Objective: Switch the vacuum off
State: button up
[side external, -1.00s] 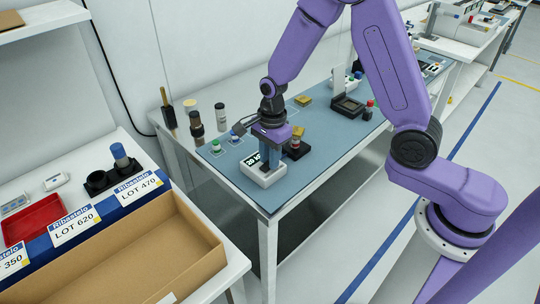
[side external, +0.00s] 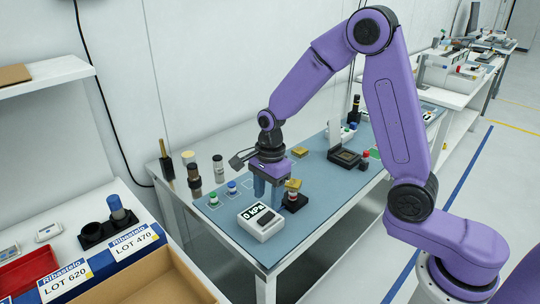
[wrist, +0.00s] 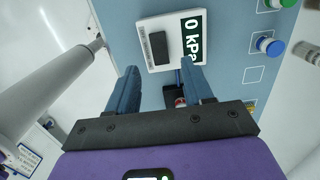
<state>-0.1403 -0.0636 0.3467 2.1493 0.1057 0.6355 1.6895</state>
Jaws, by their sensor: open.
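A white box with a display reading "0 kPa" (side external: 261,220) stands on the blue mat near the table's front edge. In the wrist view the box (wrist: 155,20) also carries a dark rectangular piece (wrist: 159,46) beside the display. My gripper (side external: 266,196) points down just behind the box, its fingers apart and nothing visibly between them. In the wrist view my gripper (wrist: 158,75) has the box ahead of its fingertips. A blue button (side external: 232,187) and a green button (side external: 213,199) stand to the left of the box.
A black block with a red and gold piece (side external: 293,196) stands close to the right of my fingers. Several small cylinders (side external: 194,179) stand at the mat's left edge. A black socket fixture (side external: 346,156) is farther back. The mat's middle is mostly clear.

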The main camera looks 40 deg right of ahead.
aim_at(271, 214)
notch_tip(271, 214, up, 12)
jog(key=shift+d, duration=0.4)
jog(key=shift+s, duration=0.1)
